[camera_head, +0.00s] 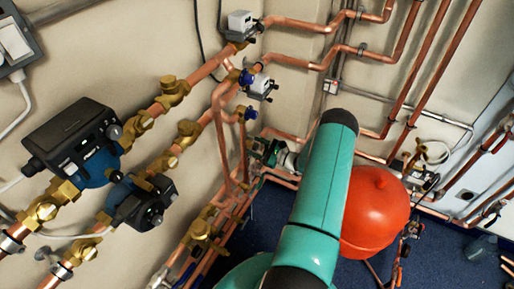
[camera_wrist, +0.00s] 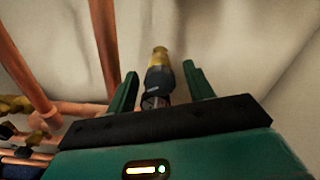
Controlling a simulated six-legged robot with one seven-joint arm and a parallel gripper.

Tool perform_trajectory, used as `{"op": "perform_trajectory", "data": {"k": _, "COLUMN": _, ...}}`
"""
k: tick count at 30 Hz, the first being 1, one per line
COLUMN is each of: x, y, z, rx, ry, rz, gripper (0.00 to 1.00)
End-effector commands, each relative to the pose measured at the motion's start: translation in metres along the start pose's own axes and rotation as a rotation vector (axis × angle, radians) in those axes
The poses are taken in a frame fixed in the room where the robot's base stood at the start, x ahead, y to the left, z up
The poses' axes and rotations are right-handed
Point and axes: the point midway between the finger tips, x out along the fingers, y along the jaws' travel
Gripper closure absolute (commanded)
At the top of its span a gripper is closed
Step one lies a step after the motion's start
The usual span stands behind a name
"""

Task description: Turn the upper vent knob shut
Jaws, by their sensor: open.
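In the wrist view, a small dark cylindrical knob (camera_wrist: 155,84) with a brass fitting (camera_wrist: 160,56) behind it stands out from the pale wall. I take it to be the vent knob, but cannot tell whether it is the upper one. My gripper (camera_wrist: 161,74) is open, with one green finger on each side of the knob. I see no clear contact between fingers and knob. In the head view, my gripper (camera_head: 270,152) is small and partly hidden among the pipes beside the wall. The knob cannot be made out there.
Copper pipes (camera_wrist: 103,45) run close on the left of my gripper. In the head view, two dark pumps (camera_head: 75,138) sit on pipes at left. A red round tank (camera_head: 375,215) stands beside my arm. Blue floor (camera_head: 262,212) shows below.

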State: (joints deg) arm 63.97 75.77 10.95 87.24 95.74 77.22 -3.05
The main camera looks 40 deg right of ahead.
Motion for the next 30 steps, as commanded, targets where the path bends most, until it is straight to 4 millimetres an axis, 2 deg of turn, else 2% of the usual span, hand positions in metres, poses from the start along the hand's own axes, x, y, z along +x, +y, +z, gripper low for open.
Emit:
{"op": "perform_trajectory", "data": {"k": 5, "x": -0.0001, "y": 0.0000, "z": 0.0001, "rx": 0.000, "ry": 0.000, "rz": 0.000, "gripper": 0.48}}
{"op": "perform_trajectory", "data": {"k": 12, "x": -0.0004, "y": -0.0001, "z": 0.0001, "rx": 0.000, "ry": -0.001, "rz": 0.000, "gripper": 0.93}}
{"op": "perform_trajectory", "data": {"k": 23, "x": -0.0008, "y": -0.0001, "z": 0.0001, "rx": 0.043, "ry": 0.000, "rz": 0.000, "gripper": 0.92}}
{"op": "perform_trajectory", "data": {"k": 30, "x": -0.0010, "y": -0.0005, "z": 0.0004, "rx": 0.175, "ry": -0.002, "rz": -0.002, "gripper": 0.92}}
